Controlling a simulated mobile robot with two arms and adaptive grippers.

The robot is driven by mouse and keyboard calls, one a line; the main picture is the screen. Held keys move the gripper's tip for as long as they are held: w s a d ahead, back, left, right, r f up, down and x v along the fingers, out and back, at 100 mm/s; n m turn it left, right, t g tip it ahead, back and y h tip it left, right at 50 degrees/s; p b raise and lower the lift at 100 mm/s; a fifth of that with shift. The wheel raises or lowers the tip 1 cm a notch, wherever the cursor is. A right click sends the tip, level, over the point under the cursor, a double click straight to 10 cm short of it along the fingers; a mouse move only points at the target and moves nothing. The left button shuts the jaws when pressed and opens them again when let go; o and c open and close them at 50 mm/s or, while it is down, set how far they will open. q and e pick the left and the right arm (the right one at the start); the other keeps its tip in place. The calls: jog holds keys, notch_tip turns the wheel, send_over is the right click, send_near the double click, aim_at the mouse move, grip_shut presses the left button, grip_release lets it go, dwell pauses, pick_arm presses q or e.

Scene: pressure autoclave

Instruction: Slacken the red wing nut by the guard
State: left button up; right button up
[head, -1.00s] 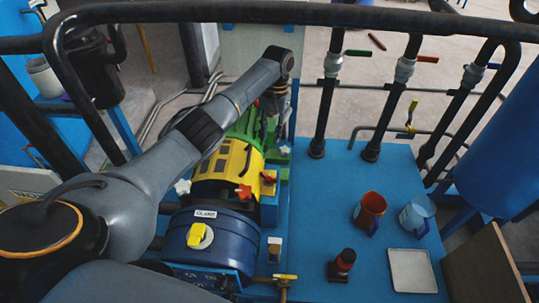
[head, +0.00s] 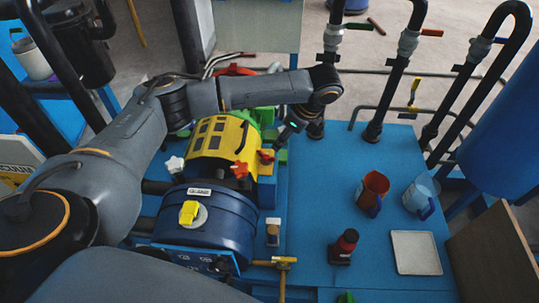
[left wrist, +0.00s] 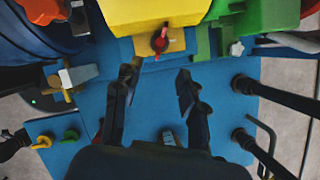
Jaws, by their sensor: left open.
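The yellow guard (head: 222,142) covers the machine behind the dark blue drum (head: 207,230). A small red wing nut (head: 267,156) sits on a yellow block at the guard's right side. In the left wrist view the red wing nut (left wrist: 159,41) shows near the top middle, with the guard (left wrist: 150,14) just beyond it. My left gripper (head: 281,143) is close to this nut on its right side. In the left wrist view my left gripper (left wrist: 160,69) is open, its fingertips apart from the nut with nothing between them. My right gripper is out of view.
Black pipes rise behind.

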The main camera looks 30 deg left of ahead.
aim_at(268, 158)
pick_arm(q)
jog(key=p+x, duration=0.1)
jog(key=x, duration=1)
jog(key=shift+a+f, duration=0.15)
grip_shut()
